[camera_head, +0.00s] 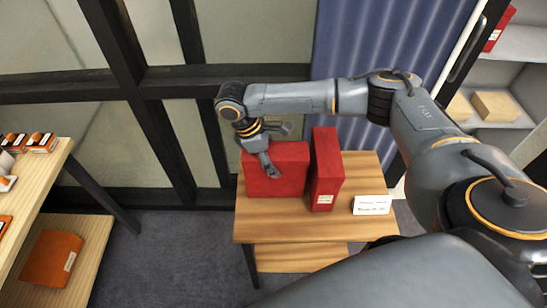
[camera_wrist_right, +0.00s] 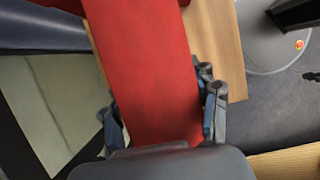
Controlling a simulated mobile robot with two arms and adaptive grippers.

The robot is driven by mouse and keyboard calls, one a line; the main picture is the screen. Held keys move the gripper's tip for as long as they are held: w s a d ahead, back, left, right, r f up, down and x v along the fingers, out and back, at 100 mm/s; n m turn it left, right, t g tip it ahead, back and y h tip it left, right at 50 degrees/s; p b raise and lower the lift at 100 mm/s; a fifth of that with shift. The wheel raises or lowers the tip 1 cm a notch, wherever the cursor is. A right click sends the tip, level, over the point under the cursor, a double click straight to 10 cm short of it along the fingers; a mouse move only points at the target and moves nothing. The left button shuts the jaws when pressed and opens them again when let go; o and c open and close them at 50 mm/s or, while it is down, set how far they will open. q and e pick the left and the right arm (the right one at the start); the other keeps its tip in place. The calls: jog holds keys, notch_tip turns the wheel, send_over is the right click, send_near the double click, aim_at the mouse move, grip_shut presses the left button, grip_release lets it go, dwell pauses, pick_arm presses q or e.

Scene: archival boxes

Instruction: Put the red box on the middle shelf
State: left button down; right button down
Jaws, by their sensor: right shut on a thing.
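Two red boxes stand on a small wooden table (camera_head: 258,228) in the head view. The left red box (camera_head: 290,180) is wide, and the right red box (camera_head: 327,165) stands upright with a white label low on its front. My right gripper (camera_head: 270,150) reaches over the left box. In the right wrist view, the fingers of my right gripper (camera_wrist_right: 160,120) lie on both sides of a red box (camera_wrist_right: 150,65) and are shut on it. I cannot tell whether that box is lifted off the table. My left gripper is not in view.
A white card (camera_head: 372,205) stands at the table's right. A shelf (camera_head: 520,45) with a red box (camera_head: 500,28) and tan boxes (camera_head: 495,106) is at the far right. A wooden rack (camera_head: 45,180) with orange boxes is at the left. Dark window frames and a curtain stand behind.

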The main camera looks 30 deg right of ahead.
jog(key=shift+f, duration=0.25)
jog(key=shift+c, duration=1.8)
grip_release()
jog(key=shift+f, duration=0.1)
